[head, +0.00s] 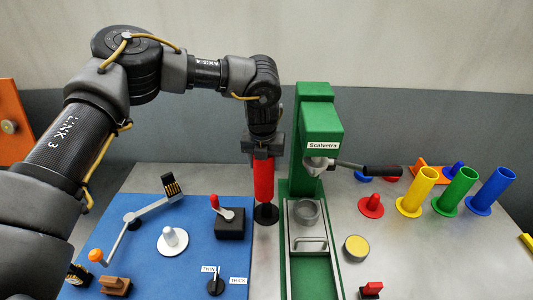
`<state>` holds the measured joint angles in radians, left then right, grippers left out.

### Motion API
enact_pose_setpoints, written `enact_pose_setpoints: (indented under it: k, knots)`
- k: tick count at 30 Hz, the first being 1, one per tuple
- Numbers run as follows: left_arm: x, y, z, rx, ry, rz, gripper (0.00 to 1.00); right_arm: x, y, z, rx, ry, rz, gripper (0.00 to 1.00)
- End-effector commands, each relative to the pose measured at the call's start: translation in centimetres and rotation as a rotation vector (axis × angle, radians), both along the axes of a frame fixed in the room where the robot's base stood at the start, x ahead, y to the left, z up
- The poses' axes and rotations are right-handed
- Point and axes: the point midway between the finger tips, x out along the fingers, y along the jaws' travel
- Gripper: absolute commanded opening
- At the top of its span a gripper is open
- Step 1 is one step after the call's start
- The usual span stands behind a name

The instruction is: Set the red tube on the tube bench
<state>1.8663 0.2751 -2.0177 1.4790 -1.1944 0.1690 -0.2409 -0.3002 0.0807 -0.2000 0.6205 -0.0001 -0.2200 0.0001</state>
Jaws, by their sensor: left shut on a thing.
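The red tube (264,182) is upright in the jaws of my left gripper (263,150), which comes down on it from above. A dark round base (266,214) shows directly under the tube's lower end; I cannot tell whether they touch. To the right, yellow (416,190), green (457,189) and blue (492,190) tubes stand tilted in the picture, each on a round foot. A red peg base (371,206) without a tube stands left of the yellow one. Which surface is the tube bench is not clear. My right gripper is not in view.
The green machine (318,130) stands just right of the held tube, with a black handle (383,171) reaching right. A blue mat (170,220) with a lever, a black box (230,223) and a dial lies left. A yellow-topped round thing (356,246) sits nearer.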

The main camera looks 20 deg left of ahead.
Motion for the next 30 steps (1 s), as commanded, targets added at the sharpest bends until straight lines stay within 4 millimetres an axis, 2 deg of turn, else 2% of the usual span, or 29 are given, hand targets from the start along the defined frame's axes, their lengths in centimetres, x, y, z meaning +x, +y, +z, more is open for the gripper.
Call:
enact_pose_setpoints:
  k: [3,9,23,30]
  knots:
    - [0.9,-0.2,-0.1,-0.001,0.001,-0.181,0.16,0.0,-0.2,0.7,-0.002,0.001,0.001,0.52]
    - [1.7,-0.4,-0.3,0.000,0.000,-0.349,0.16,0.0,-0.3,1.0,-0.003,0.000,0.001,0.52]
    - [1.9,-0.5,-0.5,-0.001,-0.003,-0.372,0.16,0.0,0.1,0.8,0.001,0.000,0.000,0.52]
    - [1.9,-0.4,-2.4,0.000,-0.004,-0.371,0.16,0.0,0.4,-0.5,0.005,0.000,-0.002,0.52]
